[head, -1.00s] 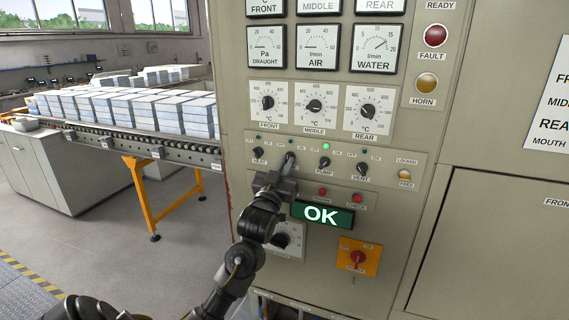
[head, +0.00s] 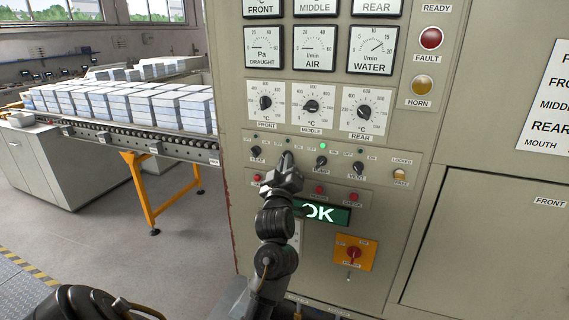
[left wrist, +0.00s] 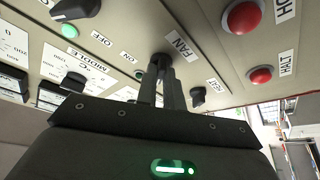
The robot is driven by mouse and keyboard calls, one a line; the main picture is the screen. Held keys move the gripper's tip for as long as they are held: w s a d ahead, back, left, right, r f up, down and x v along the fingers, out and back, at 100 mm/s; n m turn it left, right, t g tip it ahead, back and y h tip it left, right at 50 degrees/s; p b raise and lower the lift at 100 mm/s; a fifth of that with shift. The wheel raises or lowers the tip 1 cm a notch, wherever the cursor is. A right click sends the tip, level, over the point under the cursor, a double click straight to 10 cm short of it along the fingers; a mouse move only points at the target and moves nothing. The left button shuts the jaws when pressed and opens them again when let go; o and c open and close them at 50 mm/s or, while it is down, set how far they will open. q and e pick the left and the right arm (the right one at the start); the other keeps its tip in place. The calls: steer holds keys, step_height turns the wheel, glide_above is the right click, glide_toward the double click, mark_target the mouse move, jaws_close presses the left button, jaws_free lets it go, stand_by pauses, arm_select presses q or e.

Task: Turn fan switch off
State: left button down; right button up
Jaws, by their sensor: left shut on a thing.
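The fan switch (left wrist: 162,58) is a small dark knob beside the FAN label (left wrist: 180,43), with OFF and ON labels near it in the left wrist view. My left gripper (left wrist: 161,80) is shut on this knob. In the head view my left gripper (head: 287,160) reaches up to the switch row between the heat knob (head: 256,149) and the pump knob (head: 321,161), and it mostly hides the fan switch. The knob's pointing direction is not clear. A green lamp (head: 323,145) is lit above the pump knob. My right gripper is not in view.
Red buttons sit just below the switch row, including the HALT button (left wrist: 261,75). A green OK display (head: 337,215) is partly covered by my left arm. An orange rotary switch (head: 353,253) is lower right. A conveyor (head: 150,140) with pale stacked blocks stands left.

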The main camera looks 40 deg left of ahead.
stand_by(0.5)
arm_select(q)
steer(key=c, duration=1.5)
jaws_free()
steer(key=shift+b+v, duration=1.75)
steer(key=shift+v, duration=3.65)
steer(key=shift+r, duration=0.1)
